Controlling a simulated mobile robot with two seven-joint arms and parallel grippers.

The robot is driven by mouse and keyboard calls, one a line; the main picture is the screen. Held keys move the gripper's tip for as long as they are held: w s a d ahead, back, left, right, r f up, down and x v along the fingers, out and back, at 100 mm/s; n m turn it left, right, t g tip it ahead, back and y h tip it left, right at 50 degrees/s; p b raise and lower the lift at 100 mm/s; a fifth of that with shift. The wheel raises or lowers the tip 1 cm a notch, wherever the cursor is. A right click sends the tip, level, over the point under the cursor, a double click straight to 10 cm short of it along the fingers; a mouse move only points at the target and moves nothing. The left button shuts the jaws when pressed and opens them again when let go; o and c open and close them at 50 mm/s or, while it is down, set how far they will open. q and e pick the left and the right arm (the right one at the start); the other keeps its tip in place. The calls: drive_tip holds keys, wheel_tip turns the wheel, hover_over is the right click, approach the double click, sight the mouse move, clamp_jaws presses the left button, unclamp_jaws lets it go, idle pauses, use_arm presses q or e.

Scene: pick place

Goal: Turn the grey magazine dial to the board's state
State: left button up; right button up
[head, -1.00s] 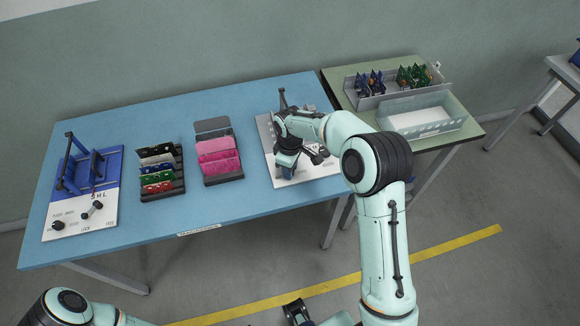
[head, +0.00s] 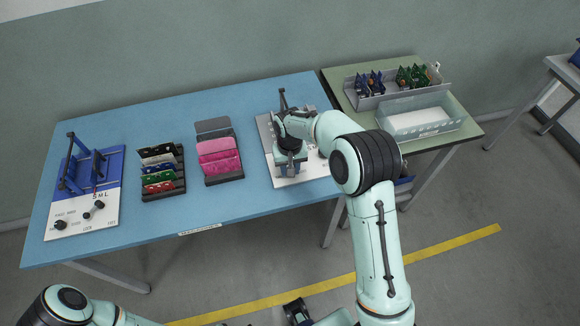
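A fixture with a pale plate (head: 316,175) stands at the right end of the blue table, with a dark upright post (head: 283,98) at its back. My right gripper (head: 289,170) points down over the middle of this plate and covers much of it. I cannot tell whether its fingers are open or shut, or whether they touch a dial. No grey dial can be made out clearly; it may be behind my gripper. A dark gripper (head: 297,312), which seems to be my left one, shows at the bottom edge, away from the table; its finger state is unclear.
A blue fixture (head: 112,163) marked S M L, with dark knobs, stands at left. A rack of coloured boards (head: 178,190) and a rack of pink pieces (head: 238,177) stand mid-table. The green side table (head: 462,128) holds a grey board tray (head: 350,97) and a clear bin (head: 455,118).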

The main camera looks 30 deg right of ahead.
drive_tip(key=m+p, duration=0.1)
drive_tip(key=m, duration=0.5)
drive_tip(key=shift+r, duration=0.1)
use_arm(q)
drive_tip(key=r, duration=0.1)
drive_tip(key=w+r+p, duration=0.1)
drive_tip(key=r, duration=0.1)
drive_tip(key=shift+w+p, duration=0.3)
use_arm(e)
drive_tip(key=m, duration=0.6)
use_arm(q)
drive_tip(key=shift+r, duration=0.1)
use_arm(e)
drive_tip(key=o, duration=1.1)
drive_tip(key=shift+c, duration=0.2)
use_arm(q)
drive_tip(key=shift+w+r+p, duration=0.45)
drive_tip(key=shift+r+p, duration=0.1)
drive_tip(key=shift+r, duration=0.1)
use_arm(e)
wheel_tip(320, 180, up, 13)
drive_tip(key=shift+r, duration=0.15)
use_arm(q)
drive_tip(key=shift+s, duration=0.1)
